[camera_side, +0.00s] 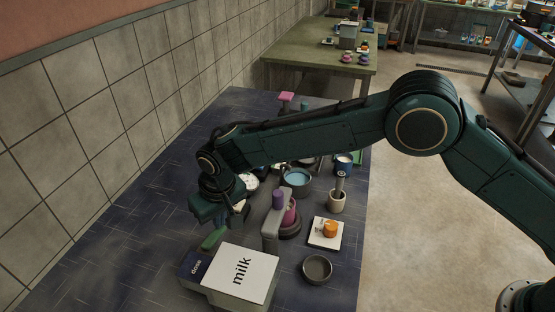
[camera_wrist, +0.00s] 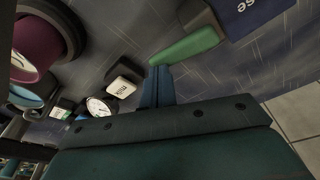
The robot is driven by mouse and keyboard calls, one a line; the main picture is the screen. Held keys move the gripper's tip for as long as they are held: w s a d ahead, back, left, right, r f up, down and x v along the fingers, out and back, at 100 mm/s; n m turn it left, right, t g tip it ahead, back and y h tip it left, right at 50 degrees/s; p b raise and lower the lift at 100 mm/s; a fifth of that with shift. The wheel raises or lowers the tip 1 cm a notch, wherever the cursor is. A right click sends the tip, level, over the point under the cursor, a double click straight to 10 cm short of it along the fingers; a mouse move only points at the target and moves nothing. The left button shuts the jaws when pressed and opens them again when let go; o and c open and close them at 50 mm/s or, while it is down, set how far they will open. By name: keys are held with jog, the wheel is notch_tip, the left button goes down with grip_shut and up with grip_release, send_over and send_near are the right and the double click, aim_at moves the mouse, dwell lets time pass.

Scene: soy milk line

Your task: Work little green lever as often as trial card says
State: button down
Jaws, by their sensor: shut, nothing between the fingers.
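The green lever (camera_side: 213,239) sticks out beside the dark blue "dose" block (camera_side: 195,267) at the front left of the bench. In the wrist view the lever (camera_wrist: 187,45) slants up to the right toward that block. My gripper (camera_wrist: 160,70) is shut and empty, its fingertips close to the lever's near end; I cannot tell whether they touch. In the side view my gripper (camera_side: 222,214) points down behind the lever, with its fingertips mostly hidden. I cannot make out a count on any card.
A card with an orange item (camera_side: 325,243), a dark bowl (camera_side: 317,268), a pot of blue liquid (camera_side: 296,179) and a mortar (camera_side: 337,201) stand further right. The bench left of my gripper is clear.

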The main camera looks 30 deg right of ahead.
jog(key=shift+r, duration=1.3)
jog(key=shift+f, duration=1.05)
dwell(0.3)
jog(key=shift+f, duration=0.35)
jog(key=shift+r, duration=1.45)
notch_tip(320, 180, up, 6)
dwell(1.0)
